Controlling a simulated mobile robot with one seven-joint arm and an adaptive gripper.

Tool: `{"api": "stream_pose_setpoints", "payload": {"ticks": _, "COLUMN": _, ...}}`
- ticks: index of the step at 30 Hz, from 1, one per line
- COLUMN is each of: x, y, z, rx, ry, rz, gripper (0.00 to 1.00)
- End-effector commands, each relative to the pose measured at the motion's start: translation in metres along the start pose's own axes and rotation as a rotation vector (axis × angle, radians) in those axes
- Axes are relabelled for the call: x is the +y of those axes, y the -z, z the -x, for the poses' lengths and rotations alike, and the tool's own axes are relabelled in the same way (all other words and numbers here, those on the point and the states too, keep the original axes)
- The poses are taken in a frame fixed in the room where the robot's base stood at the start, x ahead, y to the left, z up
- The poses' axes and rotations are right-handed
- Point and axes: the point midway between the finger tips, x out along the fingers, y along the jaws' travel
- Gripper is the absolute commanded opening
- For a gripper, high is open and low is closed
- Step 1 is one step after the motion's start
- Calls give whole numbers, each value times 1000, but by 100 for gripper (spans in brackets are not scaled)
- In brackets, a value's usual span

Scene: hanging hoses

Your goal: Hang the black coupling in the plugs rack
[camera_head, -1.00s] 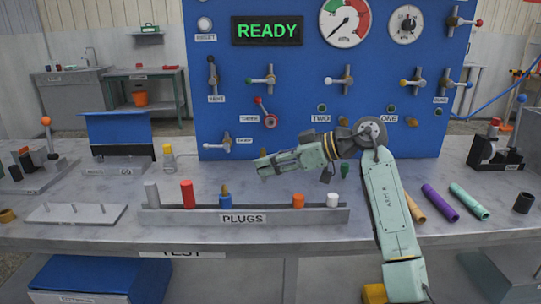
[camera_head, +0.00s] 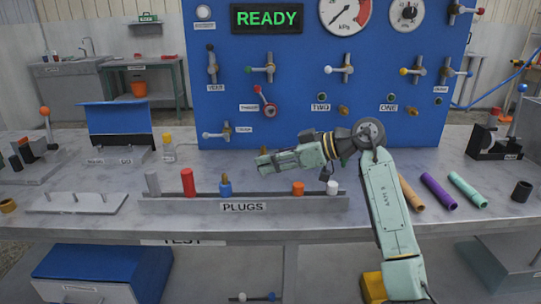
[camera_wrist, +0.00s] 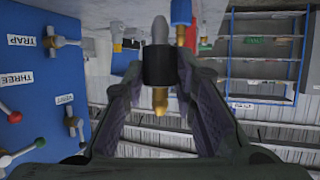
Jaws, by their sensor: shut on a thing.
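The black coupling (camera_wrist: 160,66) is between my gripper's fingers in the wrist view, with its brass tip showing below the black body. My gripper (camera_wrist: 158,75) is shut on it. In the head view, my gripper (camera_head: 262,161) reaches left above the bench, behind and above the plugs rack (camera_head: 280,206). The coupling cannot be made out clearly there. The rack holds a grey plug (camera_head: 152,183), a red plug (camera_head: 188,182), a blue piece with a brass tip (camera_head: 225,188), an orange plug (camera_head: 297,189) and a white plug (camera_head: 333,188). A grey rounded piece also shows just beyond the coupling in the wrist view.
The blue panel (camera_head: 290,125) with valves and gauges stands behind the bench. Brown, purple and teal tubes (camera_head: 440,193) lie to the right of my arm. A grey plate with pegs (camera_head: 75,203) lies left of the rack. The bench between rack and panel is mostly clear.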

Motion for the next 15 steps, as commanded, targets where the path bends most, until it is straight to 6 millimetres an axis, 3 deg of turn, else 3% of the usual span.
{"api": "stream_pose_setpoints", "payload": {"ticks": 7, "x": 0, "y": -24, "z": -10, "rx": 0, "ry": 1, "rz": 1, "gripper": 0}}
{"api": "stream_pose_setpoints", "payload": {"ticks": 15, "x": 0, "y": -34, "z": -14, "rx": 1, "ry": 0, "rz": 1, "gripper": 0}}
